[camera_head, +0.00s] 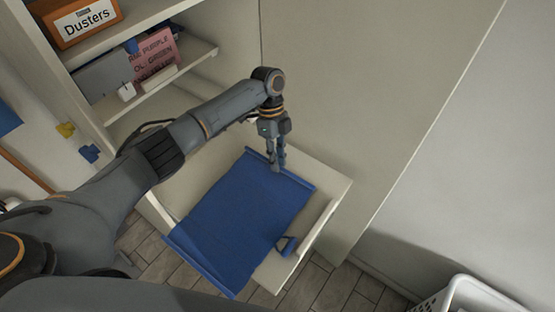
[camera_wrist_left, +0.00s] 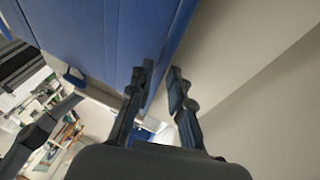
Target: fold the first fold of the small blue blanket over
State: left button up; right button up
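The small blue blanket (camera_head: 235,215) lies spread flat on a white surface, with raised ridges along its far and near edges. My left gripper (camera_head: 277,166) points down at the far edge ridge of the blanket. In the left wrist view, the gripper's fingers (camera_wrist_left: 161,80) are a little apart, with a narrow gap between the tips. The blanket's edge (camera_wrist_left: 140,35) runs behind and between them. I cannot tell whether the fingertips touch the cloth. My right gripper is not in view.
The white surface (camera_head: 322,178) has a raised front edge and a small dark blue handle (camera_head: 287,245). Shelves with a "Dusters" box (camera_head: 83,20) and a pink sign (camera_head: 154,54) stand at upper left. A white cabinet wall (camera_head: 350,90) rises behind. A white basket (camera_head: 480,297) is at lower right.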

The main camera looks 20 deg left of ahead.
pick_arm(q)
jog(key=shift+a, duration=0.1)
jog(key=shift+c, duration=0.2)
jog(key=shift+r+g+b, duration=0.35)
jog(key=shift+g+b, duration=0.15)
jog(key=shift+b, duration=0.15)
jog(key=shift+r, duration=0.2)
jog(key=shift+s+g+y+b, duration=0.1)
jog(key=shift+g+y+b, duration=0.2)
jog(key=shift+g+b, duration=0.25)
jog(key=shift+r+n+g+b, duration=0.25)
jog(key=shift+r+n+b, duration=0.05)
jog(key=shift+b, duration=0.1)
jog(key=shift+r, duration=0.15)
jog(key=shift+s+r, duration=0.15)
